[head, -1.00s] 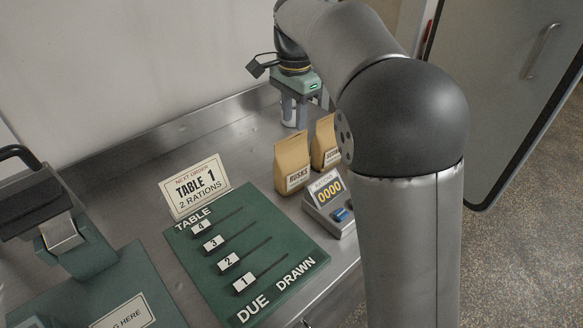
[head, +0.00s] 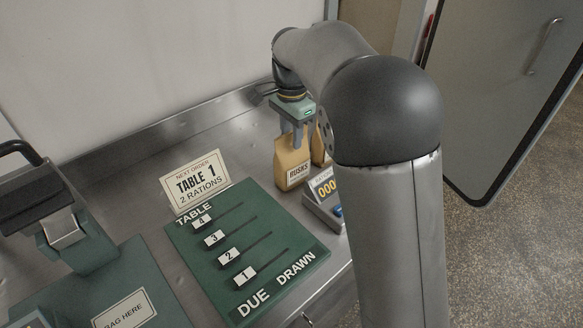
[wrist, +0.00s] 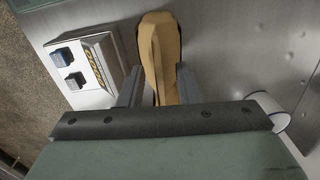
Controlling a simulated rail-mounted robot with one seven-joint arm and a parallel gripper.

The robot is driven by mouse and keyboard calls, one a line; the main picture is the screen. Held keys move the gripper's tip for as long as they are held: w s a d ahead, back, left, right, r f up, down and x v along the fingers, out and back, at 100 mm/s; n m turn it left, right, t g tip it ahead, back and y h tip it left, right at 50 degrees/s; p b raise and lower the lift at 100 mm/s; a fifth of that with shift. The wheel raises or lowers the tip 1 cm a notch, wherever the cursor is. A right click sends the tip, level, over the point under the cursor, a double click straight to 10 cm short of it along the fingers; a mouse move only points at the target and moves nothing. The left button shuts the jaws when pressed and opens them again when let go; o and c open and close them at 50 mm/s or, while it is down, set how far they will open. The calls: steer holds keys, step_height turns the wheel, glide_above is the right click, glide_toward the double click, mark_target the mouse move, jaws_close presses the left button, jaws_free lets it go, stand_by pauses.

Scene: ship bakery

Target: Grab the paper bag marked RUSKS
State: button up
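The tan paper bag marked RUSKS (head: 293,168) stands upright on the metal counter, its label facing the head camera. My gripper (head: 293,140) is over the top of this bag, pointing down. In the wrist view a tan bag (wrist: 162,55) lies between the two fingers of my gripper (wrist: 158,86). The fingers are spread, one on each side, and I see no clear grip on the bag. How far down the fingers reach beside it is hard to tell.
A second tan bag (head: 318,146) stands close behind on the right, its label hidden. A counter device marked RATIONS (head: 322,197) sits in front right; a green TABLE board (head: 262,225) lies left front. A white cup (wrist: 271,108) is near my gripper in the wrist view.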

steer(key=shift+f, duration=0.25)
stand_by(0.4)
jaws_close()
